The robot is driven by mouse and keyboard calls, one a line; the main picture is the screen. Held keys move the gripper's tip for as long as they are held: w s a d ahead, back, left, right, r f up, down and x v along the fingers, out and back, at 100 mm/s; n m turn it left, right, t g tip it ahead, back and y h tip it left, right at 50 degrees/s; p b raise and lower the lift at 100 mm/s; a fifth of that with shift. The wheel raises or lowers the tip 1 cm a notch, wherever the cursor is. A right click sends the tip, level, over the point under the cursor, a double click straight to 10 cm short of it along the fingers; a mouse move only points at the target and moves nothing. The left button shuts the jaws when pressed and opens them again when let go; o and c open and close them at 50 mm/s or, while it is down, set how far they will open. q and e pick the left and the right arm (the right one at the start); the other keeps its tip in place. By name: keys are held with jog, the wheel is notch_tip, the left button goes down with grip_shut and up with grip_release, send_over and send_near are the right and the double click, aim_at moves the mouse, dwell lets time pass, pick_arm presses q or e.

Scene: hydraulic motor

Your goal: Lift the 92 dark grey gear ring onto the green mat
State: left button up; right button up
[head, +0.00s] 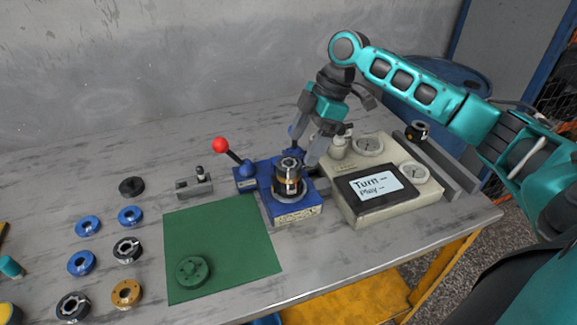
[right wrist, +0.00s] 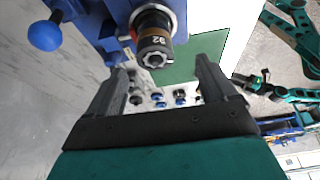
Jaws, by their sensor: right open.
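The dark grey ring marked 92 (right wrist: 153,42) is at the end of the upright stack on the blue press-like fixture; in the head view the dark ring (head: 289,167) is at the top, above a copper-coloured band. My right gripper (head: 304,150) is open and empty, its fingers angled down just behind and above the stack. In the right wrist view the ring lies beyond the open fingertips (right wrist: 162,66), not between them. The green mat (head: 225,228) lies flat left of the fixture. A small dark gripper at the right in the wrist view may be my left one.
A green toothed disc (head: 192,271) lies on the mat's front left. A red-knobbed lever (head: 220,145) rises left of the stack. A beige gauge box (head: 340,200) stands right of it. Several blue, black and orange rings lie left of the mat. The mat's middle is clear.

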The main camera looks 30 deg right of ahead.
aim_at(291, 159)
jog(key=x, duration=0.3)
jog(key=w+x, duration=0.1)
jog(key=x, duration=0.1)
jog(key=shift+a+f, duration=0.1)
jog(key=shift+a, duration=0.25)
jog(key=shift+c, duration=0.2)
jog(key=c, duration=1.4)
